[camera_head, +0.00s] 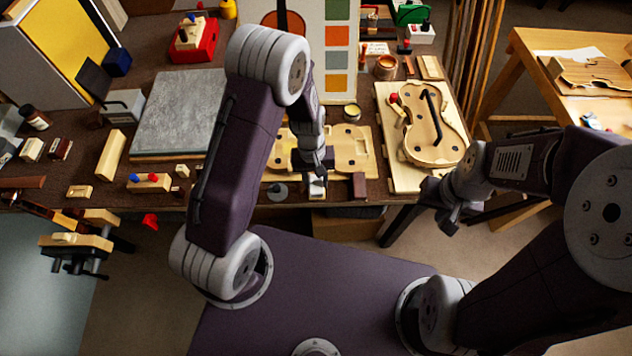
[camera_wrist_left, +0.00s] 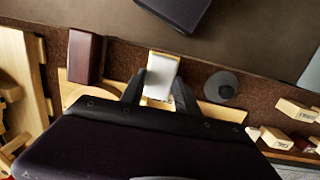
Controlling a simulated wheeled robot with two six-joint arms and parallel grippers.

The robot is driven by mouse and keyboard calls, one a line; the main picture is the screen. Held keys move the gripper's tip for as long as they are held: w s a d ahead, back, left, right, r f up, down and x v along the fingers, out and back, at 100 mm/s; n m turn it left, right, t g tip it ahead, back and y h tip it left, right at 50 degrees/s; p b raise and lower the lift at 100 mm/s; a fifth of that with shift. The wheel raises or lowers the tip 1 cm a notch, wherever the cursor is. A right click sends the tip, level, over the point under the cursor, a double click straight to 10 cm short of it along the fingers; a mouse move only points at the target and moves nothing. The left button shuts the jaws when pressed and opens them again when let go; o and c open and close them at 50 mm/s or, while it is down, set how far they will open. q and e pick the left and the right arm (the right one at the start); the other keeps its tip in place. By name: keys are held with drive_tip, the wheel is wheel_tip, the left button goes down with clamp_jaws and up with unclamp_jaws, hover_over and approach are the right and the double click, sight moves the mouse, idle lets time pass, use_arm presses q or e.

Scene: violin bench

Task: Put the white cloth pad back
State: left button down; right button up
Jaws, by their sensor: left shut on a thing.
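The white cloth pad (camera_head: 317,187) is a small pale block near the front edge of the bench in the head view. My left gripper (camera_head: 317,175) is above it with its fingers pointing down. In the left wrist view the pad (camera_wrist_left: 162,72) sits between the two dark fingers of my left gripper (camera_wrist_left: 160,88), which is shut on it. I cannot tell whether the pad touches the bench. My right gripper (camera_head: 449,211) hangs empty-looking off the bench's front edge at the right; its finger opening is not clear.
A dark red-brown block (camera_head: 359,186) stands to the right of the pad, and a grey round disc (camera_head: 277,191) lies to its left. Pale violin plates (camera_head: 352,150) lie behind. A violin body (camera_head: 432,125) rests on a board at the right.

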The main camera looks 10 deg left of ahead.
sight(313, 179)
use_arm(q)
drive_tip(key=shift+f, duration=0.75)
drive_tip(key=shift+w+f, duration=0.15)
drive_tip(key=shift+w, duration=0.05)
drive_tip(key=shift+s, duration=0.1)
drive_tip(key=c, duration=0.9)
unclamp_jaws()
drive_tip(key=shift+f, duration=0.1)
drive_tip(key=shift+r, duration=0.4)
wheel_tip(313, 179, up, 12)
drive_tip(key=a+f+p, duration=0.1)
drive_tip(key=s+a+r+m+t, duration=0.2)
drive_tip(key=s+a+r+m, duration=0.1)
drive_tip(key=s+a, duration=0.3)
drive_tip(key=shift+s+r+y, duration=0.4)
drive_tip(key=shift+s+r, duration=0.5)
drive_tip(key=shift+s, duration=0.3)
